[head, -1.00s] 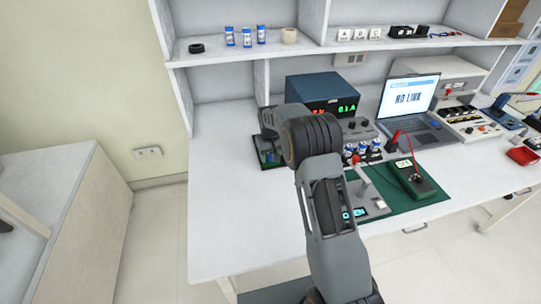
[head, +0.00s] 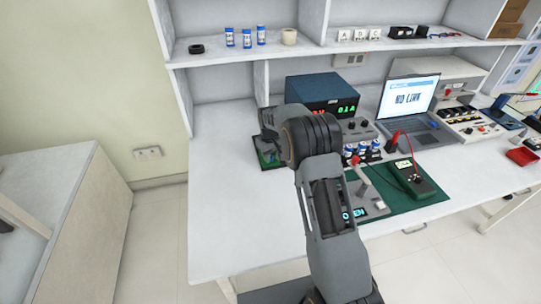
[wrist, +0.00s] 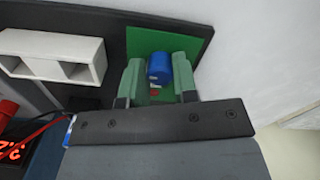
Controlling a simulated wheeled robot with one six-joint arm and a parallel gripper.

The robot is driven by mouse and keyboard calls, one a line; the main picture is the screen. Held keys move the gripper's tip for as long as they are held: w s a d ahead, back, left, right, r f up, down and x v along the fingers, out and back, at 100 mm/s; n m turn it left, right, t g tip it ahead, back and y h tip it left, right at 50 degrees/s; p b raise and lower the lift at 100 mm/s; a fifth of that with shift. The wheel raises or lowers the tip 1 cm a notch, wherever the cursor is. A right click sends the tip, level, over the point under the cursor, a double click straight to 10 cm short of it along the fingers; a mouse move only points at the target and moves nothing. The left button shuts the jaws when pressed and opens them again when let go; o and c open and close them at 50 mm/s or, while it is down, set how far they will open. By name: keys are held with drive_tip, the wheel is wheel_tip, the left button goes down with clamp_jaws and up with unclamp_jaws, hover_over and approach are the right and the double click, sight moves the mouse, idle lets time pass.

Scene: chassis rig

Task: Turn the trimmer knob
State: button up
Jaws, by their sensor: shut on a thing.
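A blue cylindrical knob (wrist: 159,68), which looks like the trimmer knob, stands up from a bright green board (wrist: 195,46) on a dark base in the wrist view. My gripper (wrist: 160,80) has its two green-grey fingers on either side of it and is shut on it. In the head view my arm reaches over the left end of the bench, and the green board (head: 272,160) shows only in part beneath it. The knob itself is hidden there by my arm.
A white two-slot block (wrist: 60,58) stands beside the board. A blue power supply (head: 322,92) with lit digits stands just right of my gripper. A laptop (head: 408,100) reads "NO LINK". The bench's left front is clear.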

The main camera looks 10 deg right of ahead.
drive_tip(key=o, duration=0.9)
drive_tip(key=shift+o, duration=0.2)
wheel_tip(320, 180, up, 14)
drive_tip(key=shift+p, duration=0.4)
drive_tip(key=shift+f, duration=0.1)
